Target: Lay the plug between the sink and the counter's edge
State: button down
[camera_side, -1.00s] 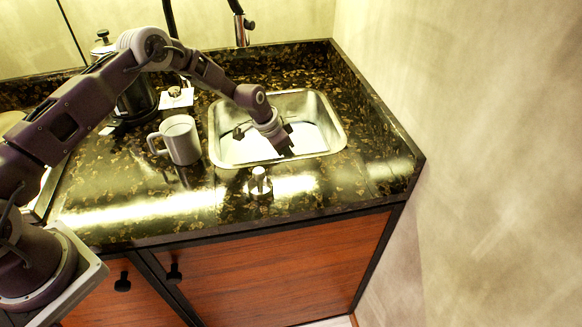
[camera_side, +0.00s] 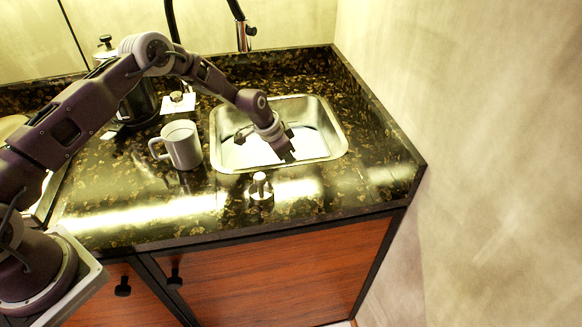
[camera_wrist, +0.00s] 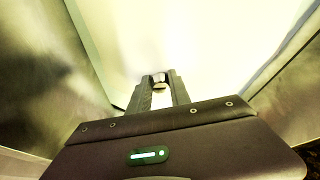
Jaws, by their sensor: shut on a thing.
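My gripper (camera_side: 287,154) reaches down into the steel sink (camera_side: 340,142), its fingers low in the basin. In the wrist view my gripper (camera_wrist: 160,82) is shut on a small grey piece, which I take to be the plug (camera_wrist: 159,79), held between the fingertips. The plug is mostly hidden by the fingers there, and I cannot make it out in the side view. The counter strip (camera_side: 325,188) between the sink and the counter's front edge is in view.
A small metal fitting (camera_side: 260,186) stands upright on the strip before the sink. A grey mug (camera_side: 182,146) stands left of the sink. A small knobbed thing on a white card (camera_side: 178,103) and a tap (camera_side: 243,38) are behind. The strip's right part is clear.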

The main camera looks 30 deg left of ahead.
notch_tip(320, 180, up, 9)
jog(key=shift+r, duration=0.15)
jog(key=s+a+r+n, duration=0.1)
jog(key=s+a+r, duration=0.2)
jog(key=s+r, duration=0.55)
jog(key=s+a+r+n, duration=0.1)
jog(key=s+a+r, duration=0.2)
jog(key=s+r, duration=0.55)
jog(key=w+d+m, duration=0.1)
jog(key=w+d, duration=0.3)
jog(key=d, duration=0.7)
jog(key=w+d+m, duration=0.1)
jog(key=w+d, duration=0.3)
jog(key=d, duration=0.7)
jog(key=f, duration=1)
jog(key=shift+d, duration=0.25)
jog(key=shift+f, duration=0.1)
